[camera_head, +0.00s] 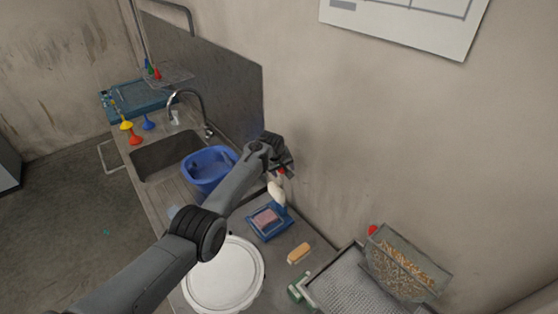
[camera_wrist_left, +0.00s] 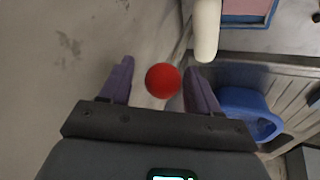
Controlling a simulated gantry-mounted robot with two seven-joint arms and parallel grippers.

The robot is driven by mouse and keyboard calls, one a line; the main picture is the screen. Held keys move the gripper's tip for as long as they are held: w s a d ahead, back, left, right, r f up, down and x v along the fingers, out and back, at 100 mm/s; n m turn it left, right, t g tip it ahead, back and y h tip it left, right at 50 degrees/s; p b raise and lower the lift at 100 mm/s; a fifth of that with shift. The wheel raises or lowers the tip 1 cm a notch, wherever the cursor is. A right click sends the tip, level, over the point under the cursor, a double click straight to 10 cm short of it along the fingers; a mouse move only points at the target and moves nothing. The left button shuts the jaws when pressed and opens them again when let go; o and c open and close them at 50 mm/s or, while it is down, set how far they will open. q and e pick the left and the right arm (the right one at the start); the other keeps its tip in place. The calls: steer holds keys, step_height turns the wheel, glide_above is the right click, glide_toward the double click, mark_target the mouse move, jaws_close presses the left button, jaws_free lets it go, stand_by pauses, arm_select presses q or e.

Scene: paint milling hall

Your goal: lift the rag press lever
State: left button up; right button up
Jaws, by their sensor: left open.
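A red ball knob (camera_wrist_left: 163,80) shows in the left wrist view between the two fingers of my left gripper (camera_wrist_left: 158,72), with visible gaps on both sides. I cannot tell how close it is in depth. In the head view a small part of the red knob (camera_head: 281,171) shows just below my left gripper (camera_head: 286,164), near the wall. What the knob is fixed to is hidden, so I cannot make out the rag press lever's arm. The left gripper is open and empty. My right gripper is not in view.
A white rounded object (camera_head: 276,191) stands by a blue tray (camera_head: 255,229) with a pink block. A blue bucket (camera_head: 207,164) sits beside the sink (camera_head: 165,152). A white round lid (camera_head: 224,274), a tan brush (camera_head: 299,253) and a grain-filled mesh box (camera_head: 401,268) are nearer.

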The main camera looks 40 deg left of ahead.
arm_select(q)
steer(key=shift+s+r, duration=0.15)
steer(key=shift+r, duration=0.35)
steer(key=v, duration=0.9)
steer(key=shift+p, duration=0.3)
steer(key=shift+s, duration=0.1)
